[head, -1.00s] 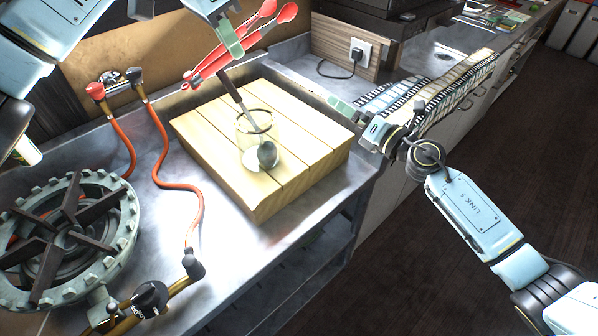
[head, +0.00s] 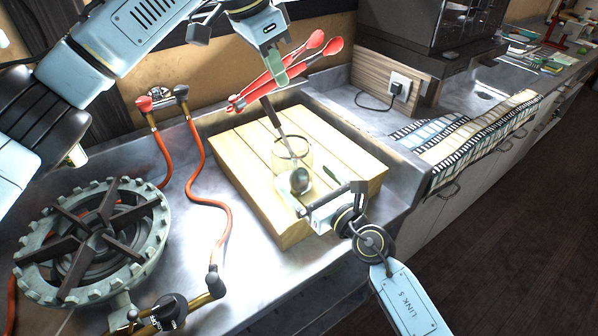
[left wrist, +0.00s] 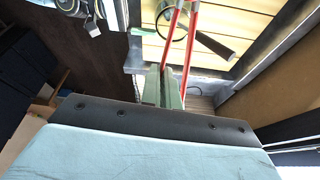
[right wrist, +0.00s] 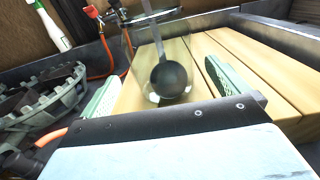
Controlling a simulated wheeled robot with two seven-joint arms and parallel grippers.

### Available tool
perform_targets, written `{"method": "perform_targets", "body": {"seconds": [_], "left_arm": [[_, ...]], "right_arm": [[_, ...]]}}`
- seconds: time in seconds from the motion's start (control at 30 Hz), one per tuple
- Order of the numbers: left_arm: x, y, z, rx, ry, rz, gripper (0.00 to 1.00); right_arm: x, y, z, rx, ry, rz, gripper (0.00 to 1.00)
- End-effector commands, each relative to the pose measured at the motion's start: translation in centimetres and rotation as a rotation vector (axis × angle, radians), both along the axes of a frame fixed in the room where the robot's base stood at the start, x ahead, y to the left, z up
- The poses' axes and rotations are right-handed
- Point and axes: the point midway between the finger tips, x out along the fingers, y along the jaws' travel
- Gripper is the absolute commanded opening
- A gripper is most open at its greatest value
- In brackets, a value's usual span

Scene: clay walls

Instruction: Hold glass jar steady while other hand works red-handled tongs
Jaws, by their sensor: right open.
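The clear glass jar (head: 280,172) stands upright on the wooden board, with a dark-handled ladle (head: 271,116) leaning in it. My left gripper (head: 281,78) is shut on the red-handled tongs (head: 317,43) and holds them above the board, behind the jar. The tongs' red arms (left wrist: 170,40) also show in the left wrist view. My right gripper (head: 314,190) is open at the jar's near right side. In the right wrist view, the jar (right wrist: 150,65) and the ladle's bowl (right wrist: 171,79) appear between the two green fingers. I cannot tell whether the fingers touch the glass.
The slatted wooden board (head: 245,160) lies on the metal counter. A gas burner (head: 95,240) and a red hose (head: 215,190) take up the left side. A wall socket (head: 400,86) is behind.

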Motion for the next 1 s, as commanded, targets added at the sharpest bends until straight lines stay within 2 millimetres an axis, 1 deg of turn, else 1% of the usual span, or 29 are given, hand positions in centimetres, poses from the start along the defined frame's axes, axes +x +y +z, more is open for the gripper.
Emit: {"method": "perform_targets", "body": {"seconds": [0.03,0.1,0.3,0.5,0.77,1.0], "left_arm": [[0.0,0.0,0.0,-0.001,0.000,0.000,0.00],[0.0,0.0,0.0,-0.001,0.000,0.000,0.00],[0.0,0.0,0.0,-0.001,0.000,0.000,0.00],[0.0,0.0,0.0,-0.001,-0.001,-0.001,0.00],[0.0,0.0,0.0,-0.001,0.000,0.000,0.00],[0.0,0.0,0.0,-0.001,-0.001,-0.001,0.00]], "right_arm": [[1.0,0.6,0.1,0.001,-0.001,0.000,1.00],[2.0,1.3,0.1,0.001,0.001,0.001,1.00],[3.9,2.6,0.0,0.001,0.000,0.001,1.00],[4.7,3.1,0.0,0.000,0.000,0.001,1.00],[4.7,3.1,0.0,0.001,0.001,0.000,1.00],[4.7,3.1,0.0,0.002,0.001,0.000,0.69]]}}
